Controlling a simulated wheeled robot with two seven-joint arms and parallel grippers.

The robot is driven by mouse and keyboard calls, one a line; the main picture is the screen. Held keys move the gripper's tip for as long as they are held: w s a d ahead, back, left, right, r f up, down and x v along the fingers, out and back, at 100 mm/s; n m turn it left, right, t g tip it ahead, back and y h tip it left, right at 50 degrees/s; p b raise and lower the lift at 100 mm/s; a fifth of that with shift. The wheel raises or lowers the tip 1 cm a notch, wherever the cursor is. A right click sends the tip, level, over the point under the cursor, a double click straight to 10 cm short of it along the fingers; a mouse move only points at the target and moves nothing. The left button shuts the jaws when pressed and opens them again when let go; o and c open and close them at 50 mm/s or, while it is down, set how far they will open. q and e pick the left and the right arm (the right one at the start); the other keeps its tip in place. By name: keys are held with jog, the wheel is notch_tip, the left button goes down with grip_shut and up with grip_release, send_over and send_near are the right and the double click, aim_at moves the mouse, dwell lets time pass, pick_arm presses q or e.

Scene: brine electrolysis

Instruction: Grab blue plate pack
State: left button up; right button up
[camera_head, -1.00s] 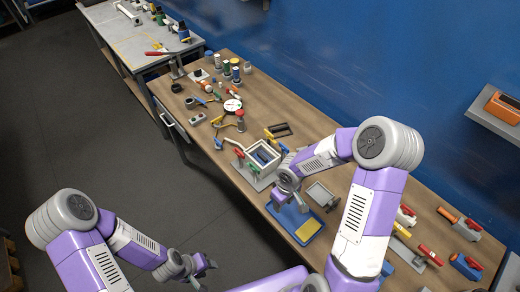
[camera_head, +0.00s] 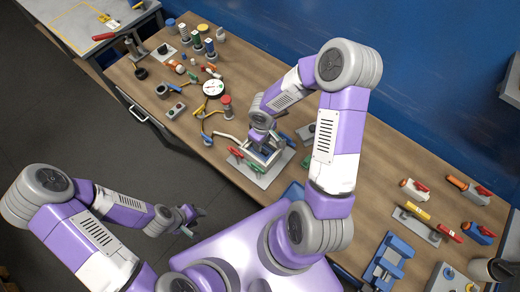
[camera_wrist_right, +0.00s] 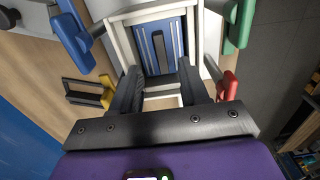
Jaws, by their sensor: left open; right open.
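The blue plate pack (camera_wrist_right: 172,36) sits inside a white open-topped frame (camera_wrist_right: 112,32) in the right wrist view. In the head view this frame (camera_head: 270,157) stands on the bench and is largely covered by my right arm. My right gripper (camera_wrist_right: 160,72) is open, its dark fingers pointing at the frame, one on each side of the lower part of the blue pack. Whether the fingers touch the pack I cannot tell. In the head view my right gripper (camera_head: 260,138) is above the frame. My left gripper (camera_head: 194,222) is open, away from the bench over the floor.
Red and green handled clamps flank the frame; a red handle (camera_wrist_right: 228,84) and a green one (camera_wrist_right: 240,24) show at the wrist view's right. A blue handle (camera_wrist_right: 70,38) and a yellow-ended bracket (camera_wrist_right: 106,92) are at its left. Cylinders and tools crowd the bench beyond.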

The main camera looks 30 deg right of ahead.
notch_tip(320, 180, down, 5)
jog(key=shift+a+f, duration=0.1)
jog(key=shift+c, duration=0.4)
grip_shut()
